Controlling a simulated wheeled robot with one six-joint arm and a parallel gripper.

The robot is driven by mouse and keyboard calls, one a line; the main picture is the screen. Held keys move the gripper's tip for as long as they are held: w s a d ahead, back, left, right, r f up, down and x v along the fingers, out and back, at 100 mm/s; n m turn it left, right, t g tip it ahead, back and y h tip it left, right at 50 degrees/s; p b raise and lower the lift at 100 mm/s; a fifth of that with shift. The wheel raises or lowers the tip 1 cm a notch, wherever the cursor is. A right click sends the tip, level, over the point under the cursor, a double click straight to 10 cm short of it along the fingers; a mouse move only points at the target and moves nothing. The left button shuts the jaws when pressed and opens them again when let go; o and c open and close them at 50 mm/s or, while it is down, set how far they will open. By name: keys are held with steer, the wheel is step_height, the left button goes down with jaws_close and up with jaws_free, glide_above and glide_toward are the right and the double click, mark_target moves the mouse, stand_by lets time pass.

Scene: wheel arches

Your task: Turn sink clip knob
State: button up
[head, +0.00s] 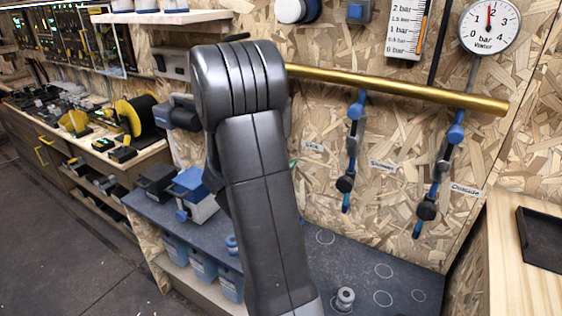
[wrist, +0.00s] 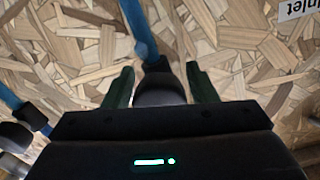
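In the wrist view my gripper (wrist: 162,76) has its two dark green fingers apart, one on each side of a dark round knob (wrist: 160,88). The knob sits on a blue hose or clip (wrist: 138,25) against the chipboard wall. Its lower part is hidden by the gripper body, and I cannot tell if the fingers touch it. In the head view the "Sink" label (head: 312,147) shows just right of my arm. The arm hides the sink clip knob and my gripper there, so I cannot confirm which knob is between the fingers.
A brass pipe (head: 400,88) crosses the wall. Blue clips with dark knobs hang by the "Shower" (head: 345,184) and "Outside" (head: 426,211) labels. An "Inlet" label (wrist: 300,8) and another dark knob (wrist: 15,137) show in the wrist view. A grey shelf (head: 370,262) lies below.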

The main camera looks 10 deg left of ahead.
steer(key=shift+o, duration=0.7)
steer(key=v, duration=1.4)
steer(key=shift+w, duration=0.1)
